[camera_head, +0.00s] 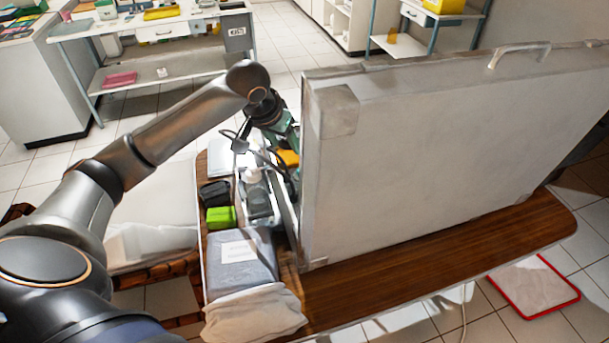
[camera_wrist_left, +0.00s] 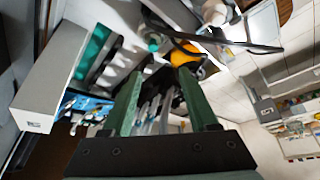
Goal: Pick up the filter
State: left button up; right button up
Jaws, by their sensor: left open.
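I cannot tell for certain which thing is the filter. A small orange piece (camera_head: 289,158) shows beside the big case, just below my left gripper (camera_head: 284,138). In the left wrist view a rounded orange piece (camera_wrist_left: 186,54) lies just beyond the right fingertip. My left gripper, with green fingers, also shows in the left wrist view (camera_wrist_left: 160,78). Its fingers are apart, and I see nothing gripped between them. Slim metallic handpieces show beyond and between the fingers. The case hides part of the gripper in the head view. My right gripper is not in view.
A large grey case (camera_head: 420,150) stands upright on the wooden table (camera_head: 420,265). Beside it are a green box (camera_head: 221,217), a black item (camera_head: 215,193), a clear container (camera_head: 258,195) and a grey-blue pack (camera_head: 243,262). A dark cable (camera_wrist_left: 240,45) runs near the fingers.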

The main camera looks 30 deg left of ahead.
aim_at(299, 170)
pick_arm(q)
jog(key=shift+g, duration=0.4)
jog(key=x, duration=0.3)
jog(key=d+x, duration=0.1)
jog(key=x, duration=0.7)
jog(key=shift+w+d+f+p, duration=0.15)
jog(key=shift+d+f+p, duration=0.05)
jog(key=shift+d+p, duration=0.1)
jog(key=shift+w+a+f, duration=0.1)
jog(key=shift+w+f, duration=0.05)
jog(key=shift+f, duration=0.3)
jog(key=shift+c, duration=0.4)
grip_shut()
